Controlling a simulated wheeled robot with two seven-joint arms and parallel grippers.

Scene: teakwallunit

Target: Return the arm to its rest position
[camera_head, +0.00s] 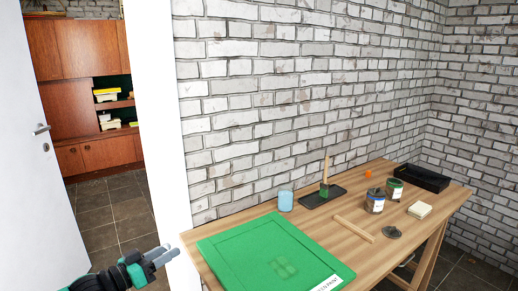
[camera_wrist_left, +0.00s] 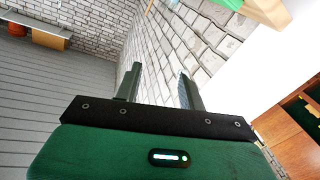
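My left gripper (camera_head: 172,252) is at the lower left in the head view, in front of the white wall edge and left of the workbench (camera_head: 213,267). It is apart from the bench and everything on it. In the left wrist view its two fingers (camera_wrist_left: 160,70) stand apart with nothing between them, so it is open and empty. My right gripper is in neither view.
The workbench carries a green panel (camera_head: 240,249), blue cup (camera_head: 285,201), black tray (camera_head: 312,200) with a brush (camera_head: 325,180), jars (camera_head: 375,201) and wood strip (camera_head: 354,229). A white door (camera_head: 60,180) stands open at left. Tiled floor (camera_head: 115,215) shows through the doorway.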

